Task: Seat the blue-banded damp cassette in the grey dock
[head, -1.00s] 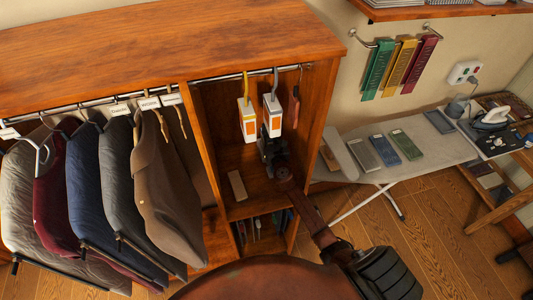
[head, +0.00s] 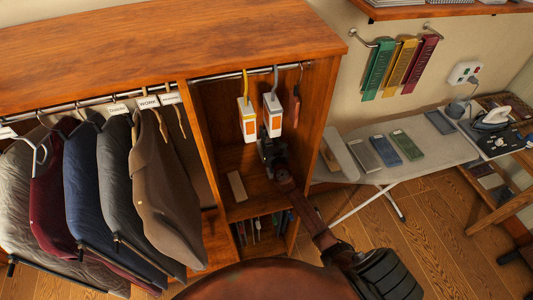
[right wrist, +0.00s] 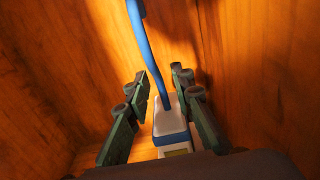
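A white cassette (head: 272,114) with an orange label hangs from a grey-blue hook on the rail in the open cabinet bay. In the right wrist view, a white cassette with a blue band (right wrist: 172,126) hangs from a blue hook between my fingers. My right gripper (head: 268,142) is at the lower part of this cassette. Its fingers (right wrist: 160,100) are open, one on each side, with a gap visible at the left. The cassette's lower end is hidden by my gripper. I cannot tell which item is the grey dock. My left gripper is not in view.
Another white cassette (head: 247,120) with an orange label hangs just left, on a yellow hook. A red item (head: 296,107) hangs right. The bay's wooden side walls are close. Grey (head: 365,154), blue (head: 385,151) and green (head: 406,144) slabs lie on the ironing board (head: 440,152).

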